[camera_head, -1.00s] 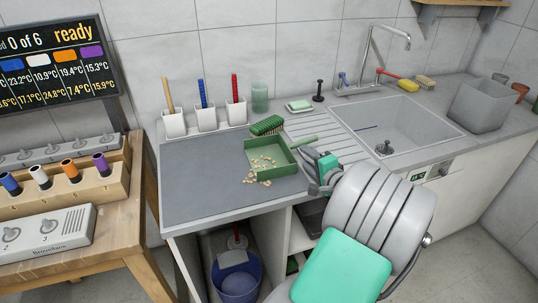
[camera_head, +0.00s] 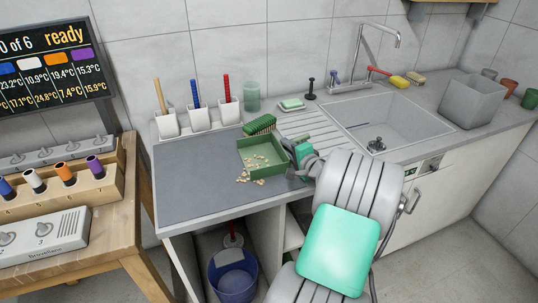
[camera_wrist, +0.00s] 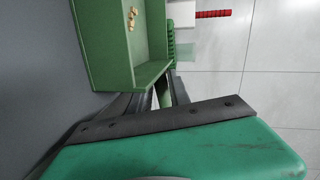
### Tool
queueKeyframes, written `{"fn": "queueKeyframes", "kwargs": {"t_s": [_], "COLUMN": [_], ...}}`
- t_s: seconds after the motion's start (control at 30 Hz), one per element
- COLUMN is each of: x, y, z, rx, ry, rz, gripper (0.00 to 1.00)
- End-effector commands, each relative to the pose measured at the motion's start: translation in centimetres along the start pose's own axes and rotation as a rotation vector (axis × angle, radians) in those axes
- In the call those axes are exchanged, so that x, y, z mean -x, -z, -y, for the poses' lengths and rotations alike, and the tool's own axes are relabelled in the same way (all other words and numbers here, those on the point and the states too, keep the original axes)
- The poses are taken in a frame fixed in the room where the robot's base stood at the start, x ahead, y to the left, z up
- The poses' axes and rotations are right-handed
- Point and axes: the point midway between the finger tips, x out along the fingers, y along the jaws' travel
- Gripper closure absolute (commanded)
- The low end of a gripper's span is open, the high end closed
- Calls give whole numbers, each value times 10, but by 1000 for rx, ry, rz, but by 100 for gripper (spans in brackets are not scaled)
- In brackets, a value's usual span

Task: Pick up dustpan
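The dustpan (camera_head: 270,169) is a green, open, shallow pan on the dark grey mat of the counter, with pale crumbs in it and spilling over its front left side. My gripper (camera_head: 300,160) is at its right side, over where the handle is, and hides most of the handle. In the wrist view, the dustpan wall (camera_wrist: 152,72) lies just beyond my dark fingers (camera_wrist: 162,97). A green strip, seemingly the handle, shows between the fingers. I cannot tell whether they press on it.
A green brush (camera_head: 260,124) lies right behind the dustpan. White holders (camera_head: 200,116) with coloured handles stand behind the mat. The drainboard (camera_head: 312,127) and sink (camera_head: 395,125) are to the right. The left of the mat is clear.

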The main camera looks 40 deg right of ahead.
Motion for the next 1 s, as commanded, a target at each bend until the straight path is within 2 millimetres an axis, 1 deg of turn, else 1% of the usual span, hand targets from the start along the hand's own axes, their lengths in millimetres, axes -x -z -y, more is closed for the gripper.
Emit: {"fn": "queueKeyframes", "kwargs": {"t_s": [0.03, 0.2, 0.27, 0.83, 0.93, 1.0], "x": [0, 0, 0, 0, 2, 3], "y": [0, 0, 0, 0, 1, 2], "z": [0, -1, -1, 0, 5, 13], "rx": [0, 0, 0, 0, 2, 4], "ry": [-1, -2, -2, -3, -3, -1], "rz": [0, 0, 0, 0, 0, -1], "gripper": [83, 97, 100, 100, 100, 100]}}
